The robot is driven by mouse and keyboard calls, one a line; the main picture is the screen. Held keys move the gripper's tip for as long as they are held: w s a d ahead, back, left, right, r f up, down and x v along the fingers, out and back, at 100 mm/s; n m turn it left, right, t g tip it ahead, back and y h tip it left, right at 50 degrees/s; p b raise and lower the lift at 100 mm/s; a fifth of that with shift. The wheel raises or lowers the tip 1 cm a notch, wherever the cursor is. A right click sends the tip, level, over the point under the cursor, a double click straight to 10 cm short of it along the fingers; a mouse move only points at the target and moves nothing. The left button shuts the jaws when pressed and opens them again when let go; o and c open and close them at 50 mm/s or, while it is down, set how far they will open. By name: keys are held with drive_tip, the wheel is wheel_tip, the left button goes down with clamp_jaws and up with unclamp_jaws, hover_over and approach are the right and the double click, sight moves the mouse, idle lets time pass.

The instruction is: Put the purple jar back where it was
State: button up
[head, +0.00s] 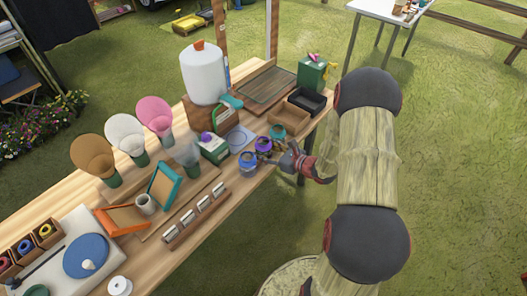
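The purple jar (263,146) stands upright near the front edge of the wooden table, in a short row of jars. A blue jar (248,162) is at its lower left and a teal jar (277,131) at its upper right. My gripper (275,155) reaches in from the right, low over the table edge, with its fingers beside the purple jar. The fingers are small and dark here. I cannot tell whether they touch the jar or are closed on it.
A white and green box (212,149) and a round coaster-like disc (238,139) lie behind the jars. A brown open box (289,117) and a black tray (307,100) stand to the upper right. A slotted wooden rack (195,216) lies lower left.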

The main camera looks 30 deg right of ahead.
drive_tip(key=shift+f, duration=0.1)
drive_tip(key=o, duration=1.1)
drive_tip(key=shift+f, duration=0.1)
drive_tip(key=o, duration=0.4)
drive_tip(key=shift+o, duration=0.4)
